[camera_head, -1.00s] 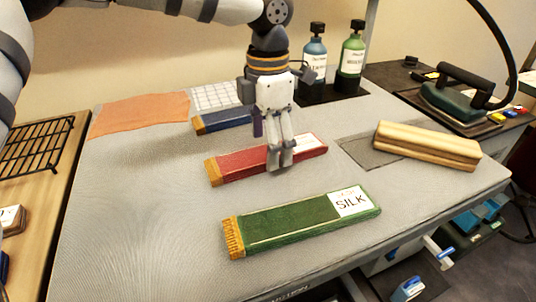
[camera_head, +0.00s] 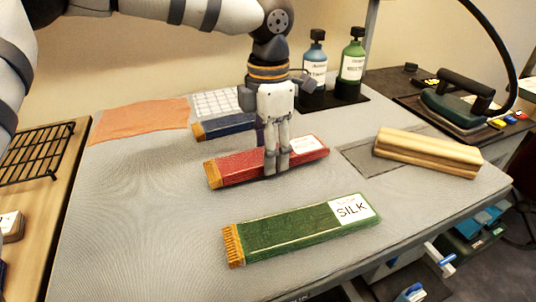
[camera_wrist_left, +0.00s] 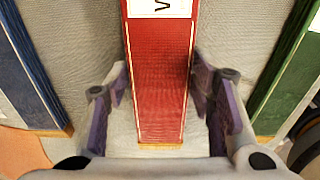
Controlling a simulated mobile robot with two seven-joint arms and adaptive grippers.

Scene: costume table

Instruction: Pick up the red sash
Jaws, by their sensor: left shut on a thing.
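The red sash (camera_head: 238,167) is a flat folded bundle with a gold fringed end and a white label. It lies across the middle of the grey table, between a blue sash and a green one. My left gripper (camera_head: 277,170) points down over it and is shut on its middle, one finger at each long side. In the left wrist view the red sash (camera_wrist_left: 162,85) runs between the purple-padded fingers, its label at the top edge. The sash seems to rest on the table still. My right gripper is not in view.
The green sash (camera_head: 290,232), labelled SILK, lies in front and the blue sash (camera_head: 228,127) behind. A wooden block (camera_head: 428,151) lies right, near an iron (camera_head: 455,108). Two bottles (camera_head: 351,68) stand at the back. Orange cloth (camera_head: 138,118) lies back left. The front left is clear.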

